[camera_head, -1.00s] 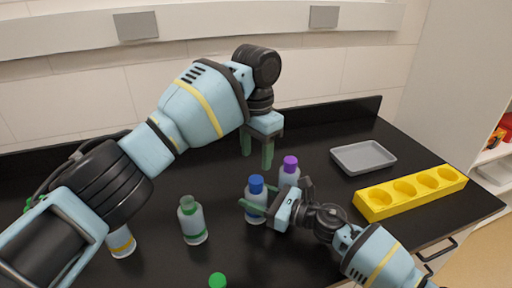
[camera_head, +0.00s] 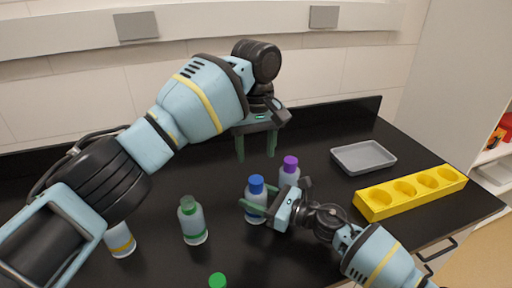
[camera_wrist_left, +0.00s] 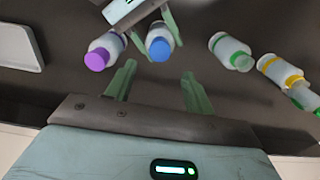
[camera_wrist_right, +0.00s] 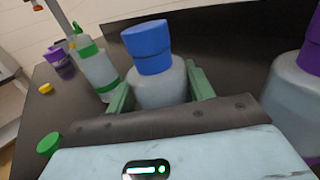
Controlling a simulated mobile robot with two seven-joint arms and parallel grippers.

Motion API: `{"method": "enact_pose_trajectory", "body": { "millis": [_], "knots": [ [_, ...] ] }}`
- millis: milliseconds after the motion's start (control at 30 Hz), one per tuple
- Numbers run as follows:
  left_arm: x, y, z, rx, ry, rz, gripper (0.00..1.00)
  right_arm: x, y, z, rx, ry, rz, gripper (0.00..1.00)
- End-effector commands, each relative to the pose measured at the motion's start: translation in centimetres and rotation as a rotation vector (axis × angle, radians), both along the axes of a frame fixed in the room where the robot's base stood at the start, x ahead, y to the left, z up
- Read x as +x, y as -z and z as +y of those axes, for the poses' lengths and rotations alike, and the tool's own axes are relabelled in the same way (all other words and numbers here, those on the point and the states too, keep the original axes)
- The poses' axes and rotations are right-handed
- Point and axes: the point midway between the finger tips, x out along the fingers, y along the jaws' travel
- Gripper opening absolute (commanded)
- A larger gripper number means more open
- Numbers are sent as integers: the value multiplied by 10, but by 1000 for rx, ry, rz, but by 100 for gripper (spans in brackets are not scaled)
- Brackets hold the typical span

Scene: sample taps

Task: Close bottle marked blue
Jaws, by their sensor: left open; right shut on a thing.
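The bottle marked blue (camera_head: 255,205) stands upright on the black counter, with its blue cap (camera_head: 256,184) on its top. I cannot tell how tightly the cap sits. My right gripper (camera_head: 257,201) is shut around the bottle's body from the right, below the cap; the right wrist view shows the bottle (camera_wrist_right: 160,90) between its green fingers and the cap (camera_wrist_right: 147,45) above. My left gripper (camera_head: 255,156) is open and empty, pointing down behind the bottle. In the left wrist view the blue cap (camera_wrist_left: 159,49) lies beyond its fingertips, with nothing between them.
A purple-capped bottle (camera_head: 289,172) stands close behind the blue one. A green-marked bottle (camera_head: 193,224) and a yellow-marked bottle (camera_head: 121,241) stand to the left. A loose green cap (camera_head: 217,280) is in front. A grey tray (camera_head: 363,157) and a yellow rack (camera_head: 412,192) are at right.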

Motion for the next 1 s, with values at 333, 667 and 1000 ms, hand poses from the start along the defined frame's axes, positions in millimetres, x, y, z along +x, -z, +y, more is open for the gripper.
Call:
{"method": "enact_pose_trajectory", "body": {
  "millis": [333, 667, 1000],
  "knots": [
    [0, 2, 0, 0, 0, 0, 53, 0, 0, 0, -1, 0, 0, 0],
    [0, 41, 1, 1, 0, 3, 53, 0, 0, 0, 0, 0, 0, 0],
    [0, 77, 0, 0, 1, 0, 53, 0, 0, 0, 0, 0, 0, 0]
  ]
}}
